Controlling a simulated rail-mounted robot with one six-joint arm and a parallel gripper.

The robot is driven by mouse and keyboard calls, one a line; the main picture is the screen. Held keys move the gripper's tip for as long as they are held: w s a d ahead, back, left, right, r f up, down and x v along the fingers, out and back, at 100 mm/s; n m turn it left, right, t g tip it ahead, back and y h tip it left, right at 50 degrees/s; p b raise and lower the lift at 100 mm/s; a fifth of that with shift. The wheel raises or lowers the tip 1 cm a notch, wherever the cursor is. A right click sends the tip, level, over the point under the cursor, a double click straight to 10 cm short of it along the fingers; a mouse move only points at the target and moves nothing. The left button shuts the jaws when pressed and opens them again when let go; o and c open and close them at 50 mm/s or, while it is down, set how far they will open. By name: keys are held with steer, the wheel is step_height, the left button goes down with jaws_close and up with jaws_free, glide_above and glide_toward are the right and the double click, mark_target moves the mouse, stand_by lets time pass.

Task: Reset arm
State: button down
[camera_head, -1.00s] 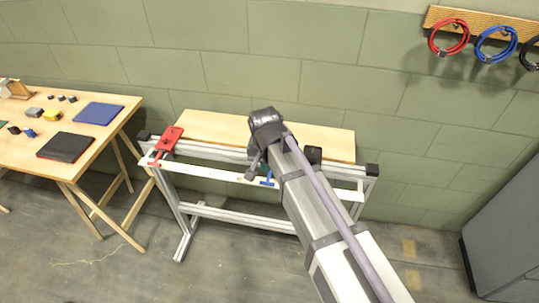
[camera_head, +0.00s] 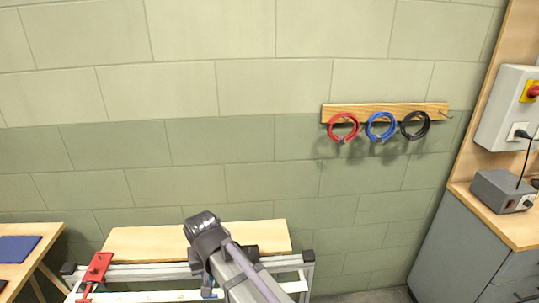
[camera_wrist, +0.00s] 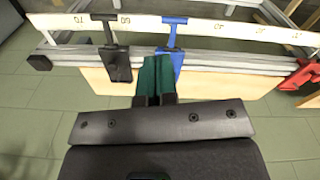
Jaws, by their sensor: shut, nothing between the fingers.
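My gripper (camera_wrist: 157,78) shows in the wrist view with its two green fingers together and nothing between them. The fingers point toward the metal rail with a white measuring strip (camera_wrist: 222,28). A blue clamp (camera_wrist: 174,42) lies just beside the fingertips, and a black clamp (camera_wrist: 116,62) is to their left; I cannot tell whether the fingers touch anything. In the head view my arm reaches over the bench frame (camera_head: 140,272) from below, and its wrist hides the fingers.
A red clamp (camera_head: 97,268) sits at the frame's left end, with a wooden board (camera_head: 150,241) behind. Red (camera_head: 343,127), blue (camera_head: 380,126) and black (camera_head: 415,125) cable coils hang on a wall rack. A grey cabinet (camera_head: 455,250) with a grey box (camera_head: 503,191) stands right.

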steer(key=s+d+m, duration=0.1)
steer(key=d+m, duration=0.4)
steer(key=d, duration=3.2)
steer(key=shift+s+g, duration=0.35)
steer(key=shift+g, duration=0.05)
steer(key=shift+d, duration=0.1)
